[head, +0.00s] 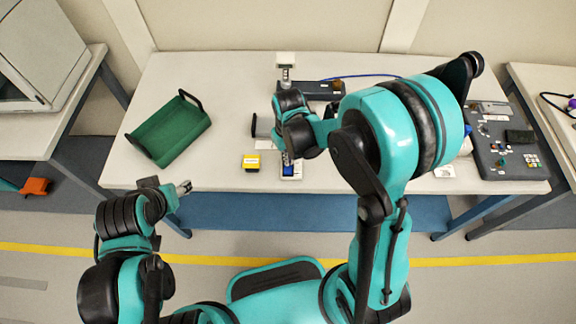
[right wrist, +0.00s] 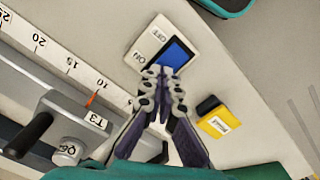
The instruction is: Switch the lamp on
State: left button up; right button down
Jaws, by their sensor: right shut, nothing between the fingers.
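A white switch plate (right wrist: 146,44) with a blue rocker (right wrist: 178,50) and the words ON and OFF lies on the table; it also shows in the head view (head: 298,177). My right gripper (right wrist: 164,74) is shut and empty. In the right wrist view its fingertips cover the edge of the plate at the rocker's ON end; I cannot tell whether they touch it. In the head view, my right gripper (head: 287,157) points down at the switch. My left gripper (head: 185,188) is at the table's front edge, away from the switch; its jaw state is unclear. I cannot make out which thing is the lamp.
A yellow block (head: 251,161) stands left of the switch. A rail with a scale (right wrist: 68,60) and a carriage marked T3 (right wrist: 88,115) lies beside it. A green tray (head: 170,130) is at left, a grey control panel (head: 505,160) at right.

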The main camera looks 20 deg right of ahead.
aim_at(297, 172)
jog(key=shift+r+p, duration=2.65)
jog(key=shift+r, duration=0.85)
pick_arm(q)
notch_tip(297, 172, up, 5)
jog(key=shift+r, duration=0.1)
pick_arm(e)
jog(key=shift+f, duration=0.1)
pick_arm(q)
jog(key=shift+f+b, duration=1)
pick_arm(e)
jog(key=s+d+r+m+t, duration=0.1)
jog(key=s+d+r+t, duration=0.1)
jog(key=s+r, duration=0.3)
jog(key=s+d+r+m+t, duration=0.1)
jog(key=s+d+r+t, duration=0.1)
jog(key=s+r+t, duration=0.3)
jog(key=shift+s+d+r+m, duration=0.15)
jog(key=shift+d+r+m, duration=0.25)
jog(key=shift+r, duration=0.7)
pick_arm(q)
jog(key=shift+c, duration=0.3)
